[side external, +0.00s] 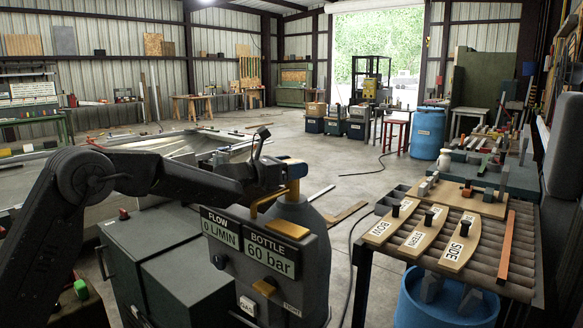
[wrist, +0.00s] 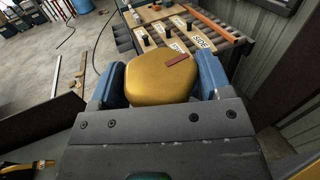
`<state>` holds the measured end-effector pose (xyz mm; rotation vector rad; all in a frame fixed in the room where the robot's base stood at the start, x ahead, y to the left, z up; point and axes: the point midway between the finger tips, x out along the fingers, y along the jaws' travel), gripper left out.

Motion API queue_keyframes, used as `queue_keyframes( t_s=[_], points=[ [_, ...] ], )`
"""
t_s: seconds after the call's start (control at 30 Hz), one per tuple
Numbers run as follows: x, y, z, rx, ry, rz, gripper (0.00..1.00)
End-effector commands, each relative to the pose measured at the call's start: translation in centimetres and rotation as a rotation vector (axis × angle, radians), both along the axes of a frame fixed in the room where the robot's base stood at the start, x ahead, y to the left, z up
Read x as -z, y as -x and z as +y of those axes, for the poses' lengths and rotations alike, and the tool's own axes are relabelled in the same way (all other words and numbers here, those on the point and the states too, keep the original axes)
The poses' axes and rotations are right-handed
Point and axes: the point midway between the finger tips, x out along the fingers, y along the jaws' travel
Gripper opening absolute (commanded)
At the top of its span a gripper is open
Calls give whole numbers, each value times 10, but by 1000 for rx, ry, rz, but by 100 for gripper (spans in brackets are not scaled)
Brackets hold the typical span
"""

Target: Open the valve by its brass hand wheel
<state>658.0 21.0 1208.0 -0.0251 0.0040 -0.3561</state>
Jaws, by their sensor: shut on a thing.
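The brass hand wheel (wrist: 158,80) is a rounded yellow block with a short red mark on its top. It sits between the two blue fingers of my gripper (wrist: 160,86), which are shut on its sides. In the side view the wheel (side external: 297,171) is a small brass piece at the top of the grey bottle (side external: 308,212), with my gripper (side external: 284,178) at it from the left. The arm partly hides the valve. The panel (side external: 262,255) in front reads FLOW 0 L/MIN and BOTTLE 60 bar.
A brass pipe (side external: 268,200) curves beside the bottle top. A roller bench (side external: 492,240) at the right holds boards marked BOW, STERN and SIDE. A blue drum (side external: 440,300) stands below it. Grey cabinets (side external: 155,255) stand left of the panel. Open floor lies behind the bottle.

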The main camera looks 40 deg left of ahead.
Motion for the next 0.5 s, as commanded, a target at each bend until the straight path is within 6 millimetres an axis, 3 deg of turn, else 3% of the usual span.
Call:
queue_keyframes(
  t_s=[0.5],
  points=[
    [-1,0,0,-125,0,-1,48]
  ],
)
